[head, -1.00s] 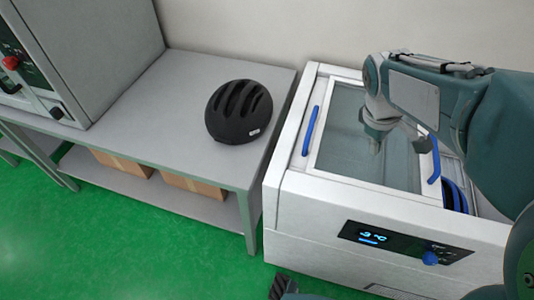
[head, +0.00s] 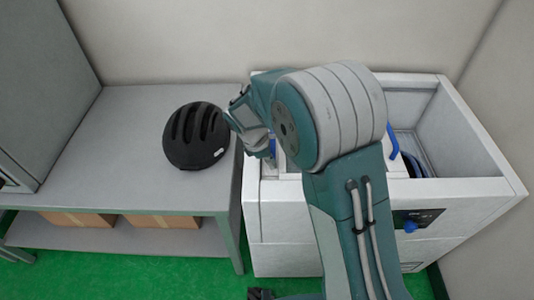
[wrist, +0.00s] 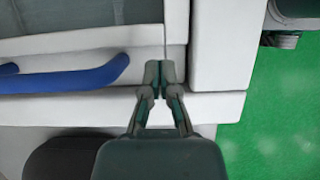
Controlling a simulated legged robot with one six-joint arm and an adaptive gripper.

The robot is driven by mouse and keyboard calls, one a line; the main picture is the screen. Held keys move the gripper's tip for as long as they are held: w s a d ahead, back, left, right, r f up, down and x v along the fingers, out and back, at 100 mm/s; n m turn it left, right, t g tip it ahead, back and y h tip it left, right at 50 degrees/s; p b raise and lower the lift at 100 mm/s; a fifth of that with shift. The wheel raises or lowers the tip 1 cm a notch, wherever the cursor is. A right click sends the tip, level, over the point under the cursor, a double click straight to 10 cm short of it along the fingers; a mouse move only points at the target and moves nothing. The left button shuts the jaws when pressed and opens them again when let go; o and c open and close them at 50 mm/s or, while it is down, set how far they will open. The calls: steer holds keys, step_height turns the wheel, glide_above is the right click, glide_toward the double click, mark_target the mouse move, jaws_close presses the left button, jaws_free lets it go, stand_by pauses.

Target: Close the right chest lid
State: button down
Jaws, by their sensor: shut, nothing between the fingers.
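The white chest (head: 490,188) stands right of the bench, its right part open. The sliding lids are over the left part, mostly hidden by my arm in the head view. One blue handle (head: 392,141) shows beside the opening. Another blue handle (head: 273,146) is partly visible at the left end; a blue handle also shows in the wrist view (wrist: 85,77), with dark glass (wrist: 60,18) beyond it. My gripper (head: 264,153) is shut and empty at the chest's left end. In the wrist view, its fingertips (wrist: 165,72) are beside the handle's end, apart from it; contact with the lid frame is unclear.
A black helmet (head: 195,136) lies on the grey bench (head: 110,130) close to my gripper; its dark edge shows in the wrist view (wrist: 55,160). Walls stand behind and at the right. Green floor (head: 180,262) lies in front.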

mark_target(272, 175)
steer(key=f, duration=0.1)
steer(key=a+f, duration=0.1)
steer(key=f, duration=0.1)
steer(key=shift+f, duration=0.2)
steer(key=d, duration=3.3)
steer(key=shift+d+r, duration=0.1)
